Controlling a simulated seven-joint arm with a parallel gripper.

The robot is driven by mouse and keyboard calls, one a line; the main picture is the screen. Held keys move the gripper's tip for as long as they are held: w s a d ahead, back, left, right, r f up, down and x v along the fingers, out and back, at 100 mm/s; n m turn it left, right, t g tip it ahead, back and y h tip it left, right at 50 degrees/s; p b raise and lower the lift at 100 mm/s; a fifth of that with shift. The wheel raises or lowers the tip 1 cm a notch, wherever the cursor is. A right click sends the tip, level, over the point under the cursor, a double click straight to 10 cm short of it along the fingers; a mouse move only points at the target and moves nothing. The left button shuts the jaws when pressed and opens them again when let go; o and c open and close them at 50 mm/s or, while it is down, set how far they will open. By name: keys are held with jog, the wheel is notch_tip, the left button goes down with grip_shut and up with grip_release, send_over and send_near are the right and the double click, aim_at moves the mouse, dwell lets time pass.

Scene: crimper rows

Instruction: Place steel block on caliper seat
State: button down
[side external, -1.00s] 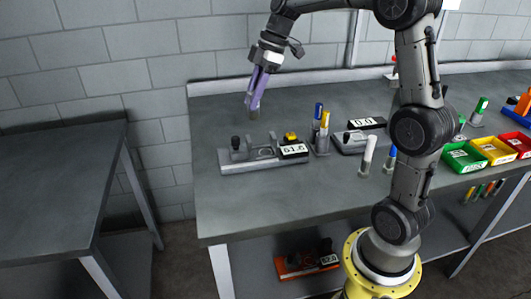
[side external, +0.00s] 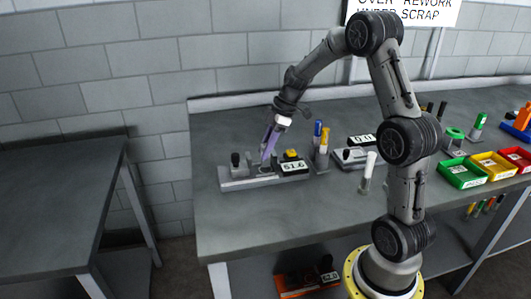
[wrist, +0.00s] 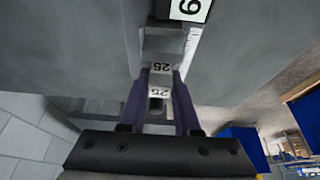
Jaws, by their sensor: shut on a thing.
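My gripper (side external: 267,158) has purple fingers and is shut on the steel block (wrist: 160,79). In the wrist view the block is a small grey piece with white "25" labels, between the fingertips. The caliper fixture (side external: 236,179) is a grey plate with a black knob, a yellow-topped part and a "61.6" display (side external: 295,168). In the side view my fingertips are right at the middle of the fixture, over its seat. The fingers hide the block and seat there, so I cannot tell whether the block touches the seat.
Blue and yellow markers (side external: 321,138) stand in a holder just right of the fixture. Green, yellow and red bins (side external: 462,173) are at the right. The bench left of the fixture is clear.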

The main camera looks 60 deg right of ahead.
jog(key=shift+f, duration=0.65)
jog(key=shift+f, duration=0.15)
jog(key=c, duration=0.6)
grip_release()
